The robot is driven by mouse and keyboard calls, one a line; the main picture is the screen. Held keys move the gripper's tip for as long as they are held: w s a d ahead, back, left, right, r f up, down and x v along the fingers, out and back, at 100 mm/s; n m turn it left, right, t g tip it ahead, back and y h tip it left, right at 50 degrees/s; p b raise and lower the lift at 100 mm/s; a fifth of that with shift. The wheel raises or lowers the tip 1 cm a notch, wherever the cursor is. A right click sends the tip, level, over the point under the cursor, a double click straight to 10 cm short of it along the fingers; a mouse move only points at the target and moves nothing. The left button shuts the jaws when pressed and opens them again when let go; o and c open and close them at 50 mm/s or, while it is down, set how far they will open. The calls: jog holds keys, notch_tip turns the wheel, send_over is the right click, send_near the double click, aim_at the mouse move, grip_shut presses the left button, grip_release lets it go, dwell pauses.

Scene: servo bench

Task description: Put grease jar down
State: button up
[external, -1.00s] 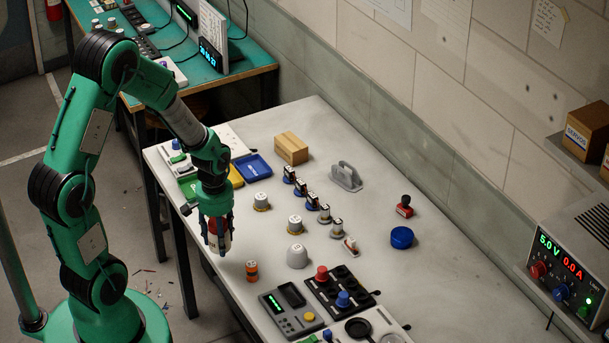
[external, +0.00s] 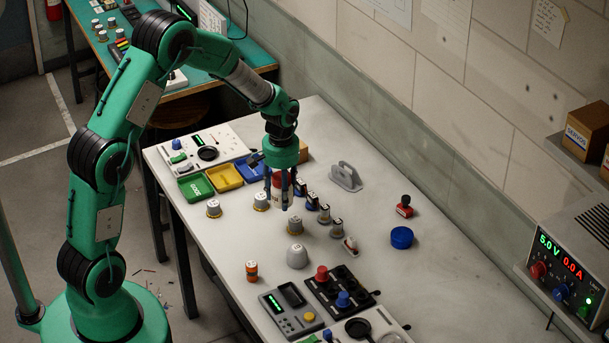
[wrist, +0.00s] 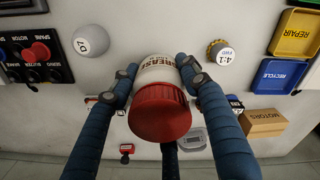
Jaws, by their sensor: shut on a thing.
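The grease jar (wrist: 160,112) has a white body lettered GREASE and a red lid. In the wrist view it sits between the dark blue fingers of my gripper (wrist: 158,68), which press on its sides. In the external view, my gripper (external: 283,200) points down over the middle of the bench (external: 350,270), with the jar (external: 279,183) partly hidden behind its fingers. I cannot tell whether the jar's underside touches the bench top.
Green (external: 196,187), yellow (external: 225,177) and blue trays lie behind left.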

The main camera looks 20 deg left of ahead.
jog(key=w+d+p, duration=0.2)
jog(key=w+d, duration=0.9)
jog(key=p, duration=0.2)
send_over(367, 206)
jog(key=shift+w+f+m, duration=0.1)
jog(key=shift+f+m, duration=0.05)
jog(key=shift+m, duration=0.25)
jog(key=shift+f, duration=3.1)
jog(key=shift+f, duration=1.9)
jog(key=shift+f, duration=0.1)
